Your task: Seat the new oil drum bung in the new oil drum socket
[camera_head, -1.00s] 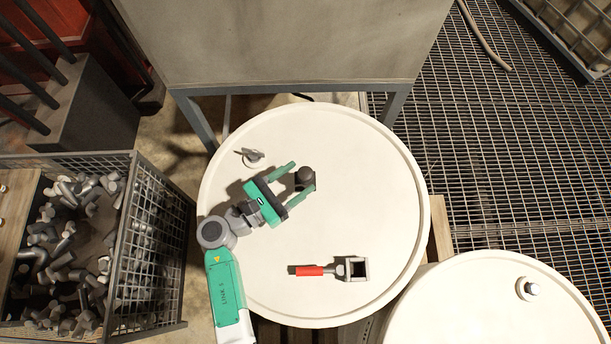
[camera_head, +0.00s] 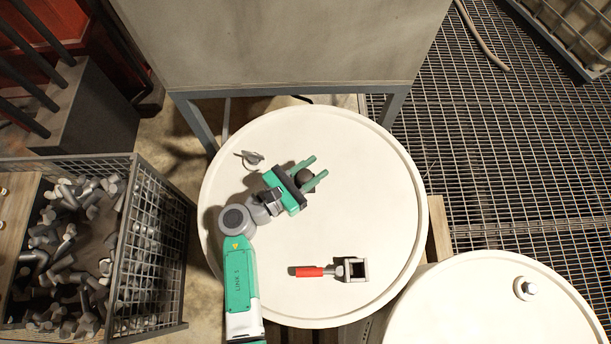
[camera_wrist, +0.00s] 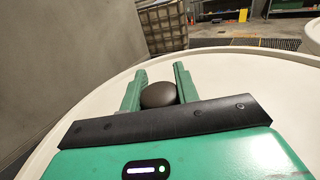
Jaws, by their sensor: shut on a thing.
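A dark, round-topped bung (camera_head: 304,177) is between the green fingers of my gripper (camera_head: 319,167), close to the palm, over the large white drum top (camera_head: 370,210). In the wrist view the bung (camera_wrist: 158,95) sits between the fingers of my gripper (camera_wrist: 160,70), which is shut on it. I cannot tell whether its base touches the drum top. A grey fitting with a round base and a lever (camera_head: 252,159) is on the drum top to the left of my gripper. I cannot make out an open socket; any hole under the bung is hidden.
A red-handled tool with a square grey head (camera_head: 350,270) lies on the drum top's front part. Another white drum (camera_head: 470,310) with a silver cap (camera_head: 527,288) is at lower right. A wire basket of metal parts (camera_head: 150,240) stands left. The drum top's right side is clear.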

